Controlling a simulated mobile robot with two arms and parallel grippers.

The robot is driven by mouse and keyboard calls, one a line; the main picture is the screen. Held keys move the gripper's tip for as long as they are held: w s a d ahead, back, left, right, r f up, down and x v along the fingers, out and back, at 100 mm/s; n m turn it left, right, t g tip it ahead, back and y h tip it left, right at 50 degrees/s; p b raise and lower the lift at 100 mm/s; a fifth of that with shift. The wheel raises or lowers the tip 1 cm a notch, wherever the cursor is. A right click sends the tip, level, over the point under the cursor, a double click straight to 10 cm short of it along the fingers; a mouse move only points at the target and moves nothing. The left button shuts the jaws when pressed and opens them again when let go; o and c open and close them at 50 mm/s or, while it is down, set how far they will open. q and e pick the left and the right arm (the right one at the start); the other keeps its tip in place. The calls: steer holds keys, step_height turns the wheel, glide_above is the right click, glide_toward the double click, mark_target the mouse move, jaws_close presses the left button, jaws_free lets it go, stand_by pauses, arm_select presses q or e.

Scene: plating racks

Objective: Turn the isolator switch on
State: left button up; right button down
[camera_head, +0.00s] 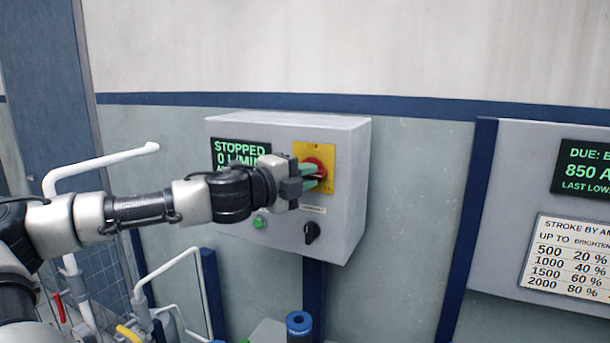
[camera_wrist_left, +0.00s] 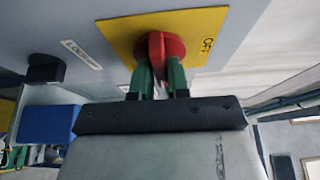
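The isolator switch is a red rotary knob on a yellow plate (camera_head: 330,156), on the front of a grey control box (camera_head: 346,133). My left gripper (camera_head: 311,177) is at the knob, its green fingers one above the other. In the left wrist view the red handle (camera_wrist_left: 156,50) is between the two fingers (camera_wrist_left: 160,80), which look closed on its sides. The handle lies roughly horizontal across the plate, which carries the word OFF (camera_wrist_left: 207,45) at its upper edge. The gripper partly hides the knob in the head view. My right gripper is not in view.
The box display (camera_head: 240,150) reads STOPPED, 0 L/MIN, partly hidden by my arm. A green button (camera_head: 259,222) and a black selector (camera_head: 312,232) sit below. White pipe rails (camera_head: 105,160) stand left. Another panel (camera_head: 510,200) is on the right.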

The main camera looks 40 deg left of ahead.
arm_select(q)
steer(key=o, duration=0.4)
steer(key=shift+c, duration=0.2)
steer(key=s+b, duration=0.6)
steer(key=s, duration=0.5)
steer(key=shift+a+b, duration=0.4)
steer(key=shift+w, duration=0.1)
